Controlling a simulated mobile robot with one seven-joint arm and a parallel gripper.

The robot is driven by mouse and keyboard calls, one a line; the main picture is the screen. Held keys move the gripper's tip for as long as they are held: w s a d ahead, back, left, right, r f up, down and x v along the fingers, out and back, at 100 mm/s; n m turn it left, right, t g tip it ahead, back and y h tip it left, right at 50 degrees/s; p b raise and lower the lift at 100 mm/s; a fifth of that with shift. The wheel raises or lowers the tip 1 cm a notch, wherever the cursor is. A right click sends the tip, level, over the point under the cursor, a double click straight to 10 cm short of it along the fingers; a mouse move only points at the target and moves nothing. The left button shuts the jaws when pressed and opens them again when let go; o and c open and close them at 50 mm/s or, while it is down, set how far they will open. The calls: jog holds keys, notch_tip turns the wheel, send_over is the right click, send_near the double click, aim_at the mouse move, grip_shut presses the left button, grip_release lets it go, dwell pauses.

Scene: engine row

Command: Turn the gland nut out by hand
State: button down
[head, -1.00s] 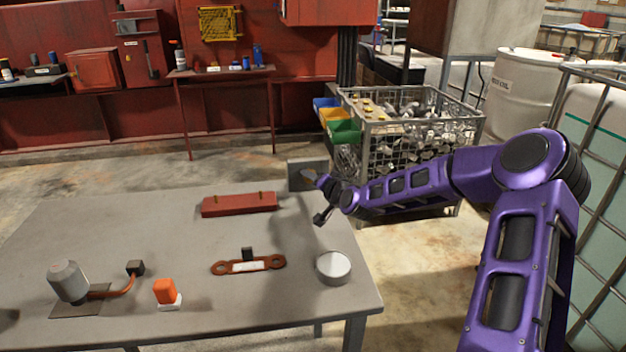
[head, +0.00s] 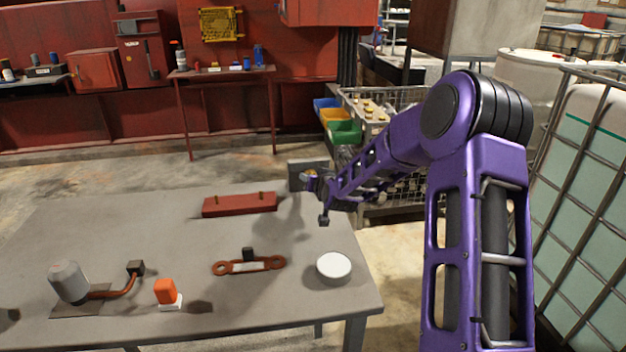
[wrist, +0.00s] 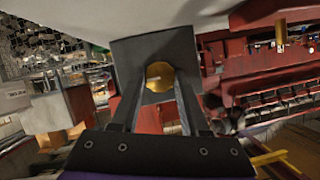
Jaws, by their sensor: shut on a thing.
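The gland nut is a brass hexagonal nut (wrist: 160,77) on the face of a grey upright plate (wrist: 125,52). My gripper (head: 311,177) is at the plate. In the wrist view my gripper (wrist: 160,84) has one finger on each side of the nut and is shut on it. The fingertips partly cover the nut's sides, and its thread is hidden.
On the grey table (head: 100,220) are a red block with two brass pins (head: 239,204), a rust-brown link (head: 230,267), a round white-topped tin (head: 333,267), an orange-topped piece (head: 166,291) and a grey cylinder with a pipe (head: 69,281). A wire crate (head: 405,215) stands behind my arm.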

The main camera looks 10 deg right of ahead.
jog(key=n+h, duration=0.2)
jog(key=n, duration=0.1)
jog(key=shift+a+r, duration=0.15)
jog(key=shift+a, duration=0.2)
jog(key=n+h, duration=0.2)
jog(key=n, duration=0.1)
jog(key=shift+a+t+p, duration=0.1)
jog(key=shift+t+p, duration=0.2)
jog(key=shift+p, duration=0.1)
jog(key=n+h+p, duration=0.1)
jog(key=n+h, duration=0.1)
jog(key=n, duration=0.1)
jog(key=shift+n+t, duration=0.3)
jog(key=shift+n+t+h, duration=0.4)
jog(key=shift+n+h, duration=0.4)
jog(key=shift+n, duration=0.6)
jog(key=shift+c, duration=2)
grip_release()
jog(key=shift+w+f, duration=0.1)
jog(key=shift+f, duration=0.25)
